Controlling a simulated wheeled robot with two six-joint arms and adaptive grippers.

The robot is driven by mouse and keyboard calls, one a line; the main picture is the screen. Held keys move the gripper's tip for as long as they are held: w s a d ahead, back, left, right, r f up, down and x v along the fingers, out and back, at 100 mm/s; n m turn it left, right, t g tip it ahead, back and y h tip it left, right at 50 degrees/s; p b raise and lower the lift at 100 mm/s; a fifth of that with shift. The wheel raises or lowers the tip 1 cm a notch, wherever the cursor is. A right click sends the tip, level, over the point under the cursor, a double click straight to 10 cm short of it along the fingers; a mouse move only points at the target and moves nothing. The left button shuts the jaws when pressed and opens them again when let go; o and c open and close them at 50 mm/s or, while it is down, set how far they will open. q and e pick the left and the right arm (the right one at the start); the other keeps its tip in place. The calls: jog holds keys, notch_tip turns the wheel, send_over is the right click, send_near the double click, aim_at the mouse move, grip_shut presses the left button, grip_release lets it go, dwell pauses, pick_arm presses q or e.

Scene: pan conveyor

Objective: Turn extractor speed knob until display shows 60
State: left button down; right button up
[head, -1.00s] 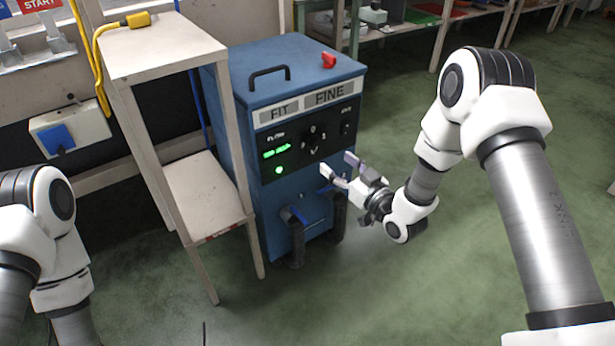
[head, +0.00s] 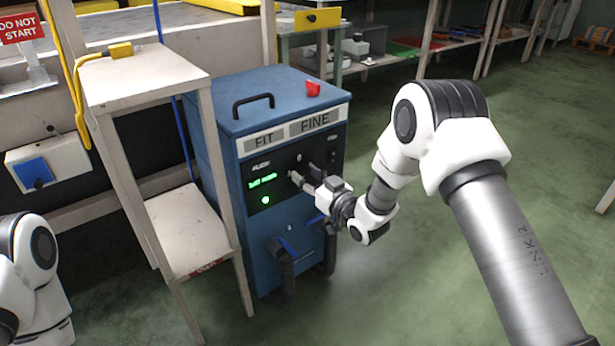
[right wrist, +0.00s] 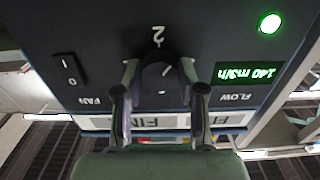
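The blue extractor unit (head: 222,110) stands on the floor with a black control panel on its front. The round dark speed knob (right wrist: 157,77) shows upside down in the right wrist view, beside a "2" mark. The green-lit display (right wrist: 246,73) appears to read 140 m3/h; it also shows in the head view (head: 262,181), too small to read there. My right gripper (head: 305,174) is at the panel. In the right wrist view its two fingers (right wrist: 158,73) are open on either side of the knob, with small gaps. My left gripper is out of view.
A FAN rocker switch (right wrist: 70,70) and a green lamp (right wrist: 270,23) are on the panel. A red object (head: 313,89) and a black handle (head: 253,104) are on top. A pale stand (head: 150,75) is close at the left. Open floor lies right.

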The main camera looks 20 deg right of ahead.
dwell(0.4)
jog(key=n+p, duration=0.1)
jog(key=n, duration=0.1)
jog(key=shift+r+n+p, duration=0.15)
jog(key=shift+n+p, duration=0.15)
jog(key=shift+n, duration=0.1)
jog(key=n+p, duration=0.2)
jog(key=n, duration=0.2)
jog(key=n+p, duration=0.1)
jog(key=n, duration=0.3)
jog(key=n+p, duration=0.2)
jog(key=n, duration=0.2)
jog(key=shift+d+n, duration=0.1)
jog(key=shift+n, duration=0.2)
jog(key=n+p, duration=0.2)
jog(key=n, duration=0.4)
jog(key=n+p, duration=0.1)
jog(key=n, duration=0.4)
jog(key=shift+p, duration=0.3)
jog(key=shift+n, duration=0.3)
